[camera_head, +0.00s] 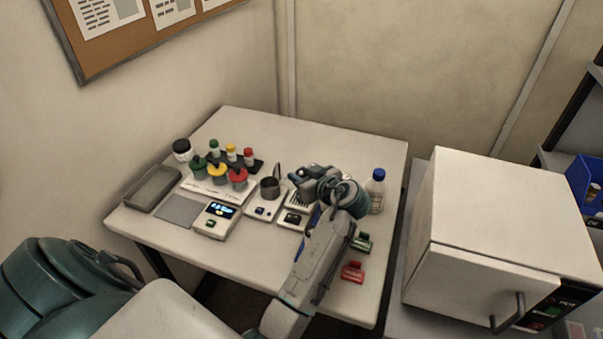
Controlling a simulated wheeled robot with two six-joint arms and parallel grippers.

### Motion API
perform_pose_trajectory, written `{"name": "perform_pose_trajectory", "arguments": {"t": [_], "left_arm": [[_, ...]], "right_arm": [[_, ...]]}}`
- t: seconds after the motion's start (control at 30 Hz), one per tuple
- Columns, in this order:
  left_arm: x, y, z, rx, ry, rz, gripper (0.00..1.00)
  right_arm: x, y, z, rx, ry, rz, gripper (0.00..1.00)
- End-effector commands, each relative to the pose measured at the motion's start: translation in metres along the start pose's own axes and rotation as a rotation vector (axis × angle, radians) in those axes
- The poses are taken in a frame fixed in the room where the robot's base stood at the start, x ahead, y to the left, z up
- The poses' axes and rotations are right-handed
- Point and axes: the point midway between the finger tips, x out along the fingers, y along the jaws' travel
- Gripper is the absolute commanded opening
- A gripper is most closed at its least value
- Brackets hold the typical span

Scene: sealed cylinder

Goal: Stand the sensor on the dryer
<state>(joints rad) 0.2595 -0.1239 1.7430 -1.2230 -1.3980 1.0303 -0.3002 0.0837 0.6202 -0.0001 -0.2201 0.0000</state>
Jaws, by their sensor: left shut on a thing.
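My left gripper (296,180) is over the right part of the table, its jaws toward the left. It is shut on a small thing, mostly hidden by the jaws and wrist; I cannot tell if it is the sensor. My right gripper is out of view.
A blue-capped bottle (376,193) stands right of my wrist. Green (361,243) and red (352,272) pieces lie near the right edge. The table's back is clear.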

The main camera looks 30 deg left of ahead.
Motion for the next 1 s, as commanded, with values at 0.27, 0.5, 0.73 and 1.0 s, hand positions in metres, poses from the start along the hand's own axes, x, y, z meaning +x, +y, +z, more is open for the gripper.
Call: {"name": "perform_pose_trajectory", "arguments": {"t": [0.27, 0.5, 0.73, 1.0], "left_arm": [[0.002, 0.000, 0.005, -0.002, 0.000, 0.000, 0.02], [0.003, 0.000, 0.007, -0.001, 0.000, 0.000, 0.42], [0.003, 0.000, 0.007, -0.001, -0.001, 0.000, 0.50], [0.001, 0.000, 0.003, -0.001, -0.001, 0.001, 0.50]], "right_arm": [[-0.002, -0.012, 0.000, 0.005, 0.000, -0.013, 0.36], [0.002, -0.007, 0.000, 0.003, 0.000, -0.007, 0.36], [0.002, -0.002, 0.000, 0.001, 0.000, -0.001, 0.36], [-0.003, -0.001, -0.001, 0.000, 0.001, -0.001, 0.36]]}}
